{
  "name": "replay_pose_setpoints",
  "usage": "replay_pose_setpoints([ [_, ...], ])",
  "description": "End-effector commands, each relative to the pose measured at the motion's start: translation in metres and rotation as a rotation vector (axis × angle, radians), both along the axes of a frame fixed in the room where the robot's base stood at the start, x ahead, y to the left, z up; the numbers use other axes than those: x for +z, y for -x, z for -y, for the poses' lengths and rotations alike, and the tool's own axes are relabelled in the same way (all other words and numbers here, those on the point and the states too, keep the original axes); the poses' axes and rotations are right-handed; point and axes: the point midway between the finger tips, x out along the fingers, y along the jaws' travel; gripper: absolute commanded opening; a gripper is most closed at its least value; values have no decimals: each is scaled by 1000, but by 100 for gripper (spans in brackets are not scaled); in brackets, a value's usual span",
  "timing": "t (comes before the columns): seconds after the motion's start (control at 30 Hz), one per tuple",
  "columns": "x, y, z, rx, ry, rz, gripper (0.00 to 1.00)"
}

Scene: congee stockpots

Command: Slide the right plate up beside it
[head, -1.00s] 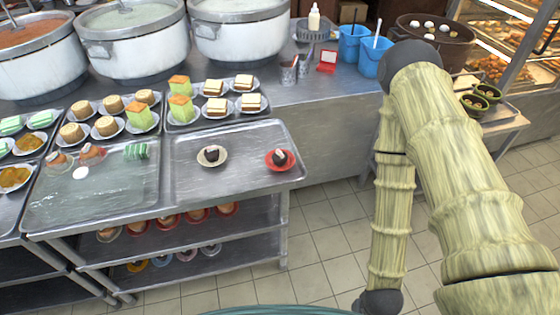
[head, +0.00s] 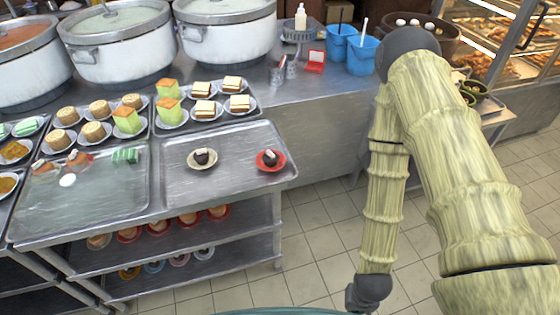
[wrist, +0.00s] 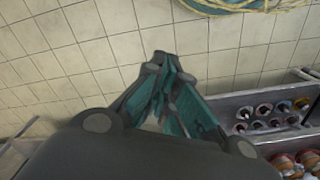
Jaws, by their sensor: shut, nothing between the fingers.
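My gripper (wrist: 165,65) shows in the wrist view, fingers together and empty, above the tiled floor. It is apart from both plates, which the wrist view does not show. In the head view my arm hangs to the right of the counter and the gripper's fingers cannot be made out.
A second tray (head: 75,205) with several small items lies left. Plates of cakes and large pots (head: 228,40) stand behind. Shelves below hold several bowls (head: 187,218). The tiled floor (head: 320,235) between counter and arm is clear.

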Motion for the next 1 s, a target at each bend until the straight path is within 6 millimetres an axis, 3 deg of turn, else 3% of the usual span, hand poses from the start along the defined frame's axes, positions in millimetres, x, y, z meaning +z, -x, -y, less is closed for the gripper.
replay_pose_setpoints([
  [0.1, -8, -54, -3, -223, -14, 15, 0],
  [0.23, -3, -113, -12, -500, -59, 9, 0],
  [0.47, 38, -222, -39, -967, -222, -41, 0],
  [0.67, 108, -315, -68, -1321, -440, -150, 0],
  [0.8, 169, -366, -85, -1501, -601, -260, 0],
  [1.0, 236, -407, -98, -1628, -754, -389, 0],
])
